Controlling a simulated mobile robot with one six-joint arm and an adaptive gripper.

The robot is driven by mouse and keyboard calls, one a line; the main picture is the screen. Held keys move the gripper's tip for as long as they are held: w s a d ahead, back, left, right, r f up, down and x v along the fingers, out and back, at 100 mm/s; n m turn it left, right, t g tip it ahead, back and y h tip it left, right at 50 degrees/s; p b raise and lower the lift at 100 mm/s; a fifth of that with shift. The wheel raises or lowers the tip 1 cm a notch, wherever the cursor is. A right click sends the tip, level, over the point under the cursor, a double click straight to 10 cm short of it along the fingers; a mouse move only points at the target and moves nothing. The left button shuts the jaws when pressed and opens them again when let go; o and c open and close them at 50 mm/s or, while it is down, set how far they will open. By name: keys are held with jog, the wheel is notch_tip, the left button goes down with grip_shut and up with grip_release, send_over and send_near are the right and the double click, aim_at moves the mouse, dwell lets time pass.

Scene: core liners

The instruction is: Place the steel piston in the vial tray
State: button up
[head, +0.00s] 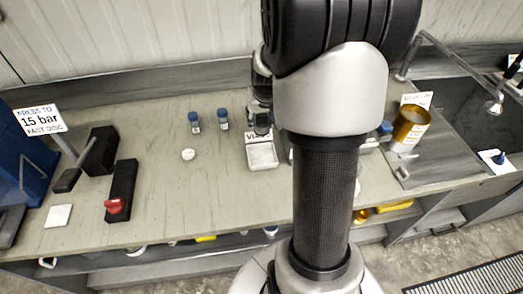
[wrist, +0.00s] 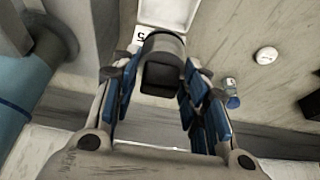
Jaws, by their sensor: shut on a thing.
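My gripper (wrist: 155,85) is shut on the steel piston (wrist: 162,62), a dark grey, short cylinder held between the blue finger pads in the wrist view. In the head view my gripper (head: 261,112) is small and partly hidden behind my arm, with the piston's dark shape at its lower end. The vial tray (head: 262,157) is a shallow white box on the bench, with a label at its back edge. The gripper is just behind the tray's labelled edge. The tray also shows at the top of the wrist view (wrist: 168,10), beyond the piston and partly cut off. The piston appears outside the tray.
Two blue-capped vials (head: 194,123) (head: 223,120) stand left of the tray, with a white round disc (head: 188,155) nearer. A gold can (head: 410,126) and a sink lie right. Bench in front is clear.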

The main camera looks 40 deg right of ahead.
notch_tip(320, 180, down, 14)
jog(key=b, duration=0.3)
jog(key=shift+r+b, duration=0.25)
jog(key=shift+b, duration=0.15)
jog(key=shift+r, duration=0.1)
jog(key=o, duration=0.9)
jog(key=shift+f, duration=0.2)
jog(key=o, duration=0.5)
jog(key=shift+r, duration=0.15)
